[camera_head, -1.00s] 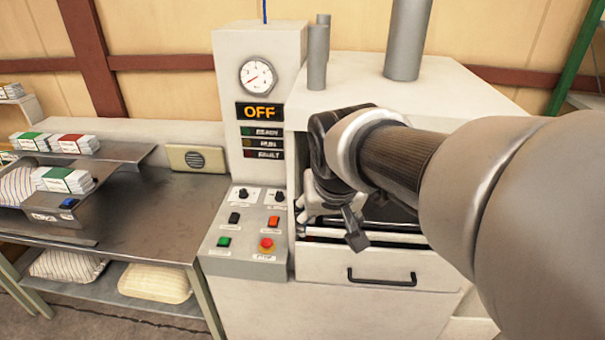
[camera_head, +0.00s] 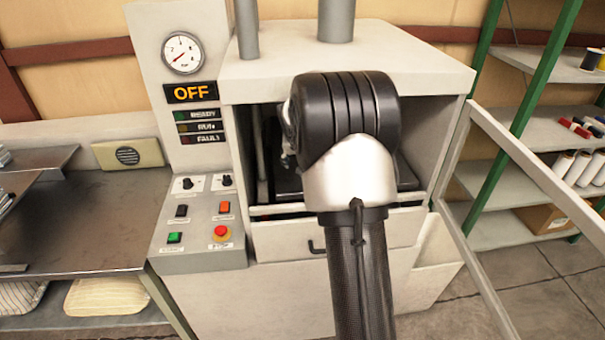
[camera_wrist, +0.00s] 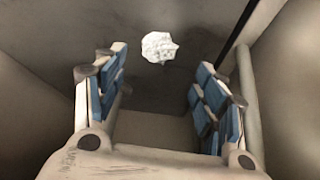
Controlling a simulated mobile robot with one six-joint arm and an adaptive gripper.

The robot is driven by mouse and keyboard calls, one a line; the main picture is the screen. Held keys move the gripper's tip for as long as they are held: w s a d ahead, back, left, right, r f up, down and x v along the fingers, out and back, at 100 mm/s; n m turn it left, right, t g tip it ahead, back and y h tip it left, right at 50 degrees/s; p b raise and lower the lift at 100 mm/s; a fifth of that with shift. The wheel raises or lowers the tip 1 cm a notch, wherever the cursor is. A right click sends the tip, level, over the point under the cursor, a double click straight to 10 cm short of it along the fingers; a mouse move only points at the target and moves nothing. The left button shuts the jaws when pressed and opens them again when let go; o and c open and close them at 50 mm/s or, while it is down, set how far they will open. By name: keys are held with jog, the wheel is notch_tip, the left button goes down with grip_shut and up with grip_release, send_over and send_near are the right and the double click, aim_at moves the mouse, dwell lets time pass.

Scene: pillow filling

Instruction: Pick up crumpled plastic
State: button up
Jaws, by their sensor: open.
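The crumpled plastic (camera_wrist: 159,47) is a small white wad. In the wrist view it lies on a dark grey surface inside an enclosed space, at the top centre. My gripper (camera_wrist: 160,90) is open and empty, its blue-padded fingers wide apart on either side of the picture. The plastic shows beyond the fingertips, roughly centred between them and not touched. In the head view my arm reaches into the open chamber of the white machine (camera_head: 420,75); my wrist hides most of the chamber, and the plastic cannot be seen there.
Pale walls stand close on both sides in the wrist view, with a dark bar (camera_wrist: 237,35) at upper right. The machine's front drawer (camera_head: 285,238) is below the opening. A control panel (camera_head: 200,222) stands to the left. An open door frame (camera_head: 535,170) and shelves (camera_head: 485,175) are at right.

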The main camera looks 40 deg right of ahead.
jog(key=b+x, duration=0.1)
jog(key=x, duration=0.5)
jog(key=shift+d+f+b, duration=0.1)
jog(key=shift+d+b, duration=0.05)
jog(key=shift+b, duration=0.2)
jog(key=shift+s, duration=0.1)
jog(key=shift+c, duration=0.2)
jog(key=c, duration=0.8)
